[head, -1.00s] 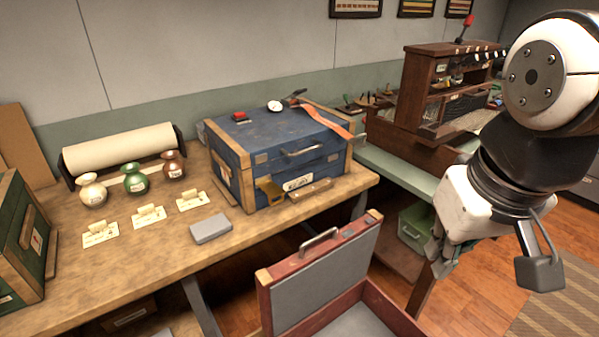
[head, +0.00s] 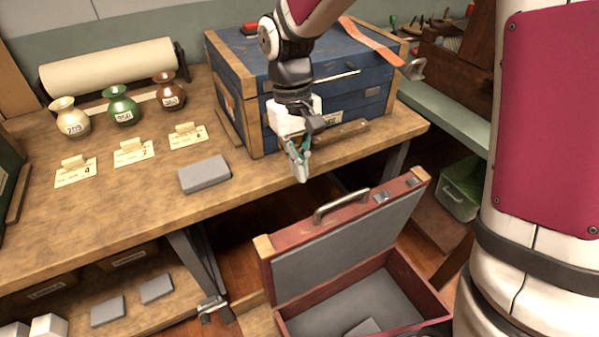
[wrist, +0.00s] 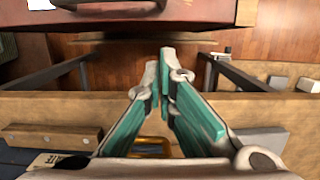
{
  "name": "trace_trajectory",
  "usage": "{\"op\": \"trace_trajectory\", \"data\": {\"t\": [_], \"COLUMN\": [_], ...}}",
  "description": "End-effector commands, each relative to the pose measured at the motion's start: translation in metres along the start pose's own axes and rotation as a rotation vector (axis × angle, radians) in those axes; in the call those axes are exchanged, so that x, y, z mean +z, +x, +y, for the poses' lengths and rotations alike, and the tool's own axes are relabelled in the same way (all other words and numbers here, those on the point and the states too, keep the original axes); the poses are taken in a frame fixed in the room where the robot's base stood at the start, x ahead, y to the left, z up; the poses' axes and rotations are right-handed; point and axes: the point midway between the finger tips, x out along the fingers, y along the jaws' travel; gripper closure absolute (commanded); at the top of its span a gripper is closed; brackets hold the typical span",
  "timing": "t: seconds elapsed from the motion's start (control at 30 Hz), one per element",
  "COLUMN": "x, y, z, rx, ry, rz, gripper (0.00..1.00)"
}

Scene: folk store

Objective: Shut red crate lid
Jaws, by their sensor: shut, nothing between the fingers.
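The red crate (head: 426,287) stands open on the floor side of the workbench, with a grey lining and a grey piece inside. Its lid (head: 340,247) is raised, with grey lining facing the crate and a metal handle (head: 341,204) on its top edge. In the wrist view the lid's red outer face (wrist: 150,15) spans the top. My gripper (head: 303,178) is shut and empty. It hangs over the bench's front edge, behind and above the raised lid, apart from it. Its teal-padded fingers (wrist: 165,62) point toward the lid in the wrist view.
A blue chest (head: 240,71) sits on the workbench (head: 130,215) right behind my gripper. A grey block (head: 204,174), tagged cards and several small vases stand to the left. A green bin (head: 461,196) is right of the crate. The gap between bench edge and lid is narrow.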

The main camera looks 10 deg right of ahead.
Motion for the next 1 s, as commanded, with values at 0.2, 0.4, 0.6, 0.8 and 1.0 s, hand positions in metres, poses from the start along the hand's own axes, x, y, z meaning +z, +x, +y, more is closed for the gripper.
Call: {"op": "trace_trajectory", "data": {"t": [0.2,0.4,0.6,0.8,1.0], "x": [0.001,0.001,0.001,0.001,0.001], "y": [0.036,0.069,0.088,0.092,0.092], "z": [0.000,0.000,0.000,0.000,0.000], "rx": [0.000,0.000,0.000,0.001,0.001], "ry": [0.001,0.000,0.002,0.001,0.001], "rz": [-0.005,-0.003,-0.002,0.000,0.000], "gripper": [1.00,1.00,1.00,1.00,1.00]}}
